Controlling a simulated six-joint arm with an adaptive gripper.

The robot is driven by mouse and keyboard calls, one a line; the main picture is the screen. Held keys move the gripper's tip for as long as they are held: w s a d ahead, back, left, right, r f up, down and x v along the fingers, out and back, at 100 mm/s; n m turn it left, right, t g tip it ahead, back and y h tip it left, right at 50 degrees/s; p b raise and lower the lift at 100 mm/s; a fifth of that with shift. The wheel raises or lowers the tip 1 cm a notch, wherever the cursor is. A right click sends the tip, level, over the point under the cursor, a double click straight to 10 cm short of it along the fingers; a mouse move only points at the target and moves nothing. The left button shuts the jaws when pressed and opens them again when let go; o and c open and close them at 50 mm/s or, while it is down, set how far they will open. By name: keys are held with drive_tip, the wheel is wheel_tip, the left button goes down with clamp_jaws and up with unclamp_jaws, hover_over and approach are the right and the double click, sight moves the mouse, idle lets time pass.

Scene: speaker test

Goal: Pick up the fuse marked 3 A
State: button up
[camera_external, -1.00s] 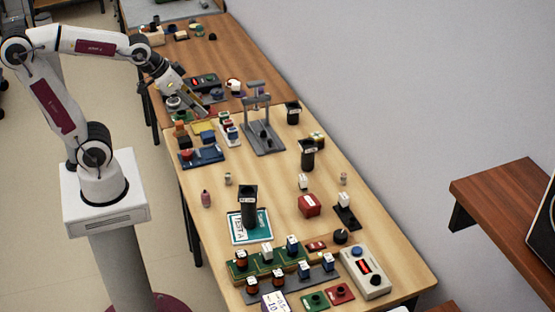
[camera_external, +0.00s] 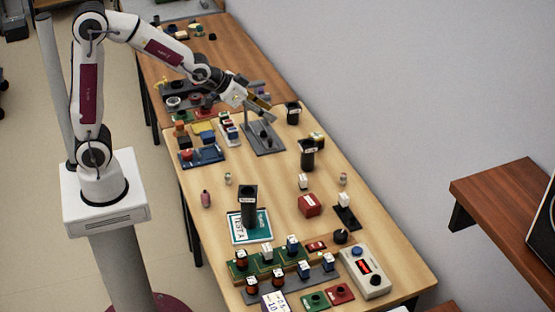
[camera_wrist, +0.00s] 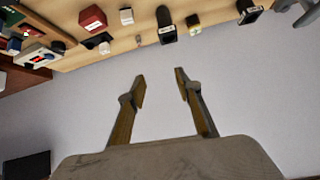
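My gripper (camera_external: 262,106) is over the far part of the light wood table, beside the grey stand. In the wrist view my gripper (camera_wrist: 161,78) is open, with nothing between its fingers. No 3 A marking can be read in either view, so I cannot tell which piece is that fuse. Small pieces with white labels stand in a green board (camera_external: 262,266) and a grey rail (camera_external: 320,276) at the near end. Two small pale cylinders stand on the table, one at the left (camera_external: 228,178) and one at the right (camera_external: 343,178).
A grey stand (camera_external: 262,138) is close under my gripper. Black cups (camera_external: 307,154) stand along the wall side; another (camera_external: 248,208) is on a teal-and-white card. A red box (camera_external: 309,205) and a grey meter (camera_external: 365,272) stand nearer. The table's middle has free room.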

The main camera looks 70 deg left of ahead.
drive_tip(key=w+d+f+t+h, duration=0.15)
drive_tip(key=w+d+f, duration=0.25)
drive_tip(key=w+f, duration=0.65)
drive_tip(key=m+t, duration=0.1)
drive_tip(key=t, duration=0.1)
approach(343, 177)
drive_tip(key=shift+w+a+h, duration=0.15)
drive_tip(key=shift+w+h, duration=0.1)
drive_tip(key=shift+w, duration=0.3)
drive_tip(key=shift+w+a+h, duration=0.15)
drive_tip(key=shift+w+h, duration=0.05)
drive_tip(key=shift+w, duration=0.4)
drive_tip(key=shift+w+d+f, duration=0.1)
drive_tip(key=shift+d+f, duration=0.05)
drive_tip(key=shift+f, duration=0.25)
drive_tip(key=shift+w+d+f, duration=0.1)
drive_tip(key=shift+d+f, duration=0.05)
drive_tip(key=shift+f, duration=0.25)
drive_tip(key=shift+x, duration=1.2)
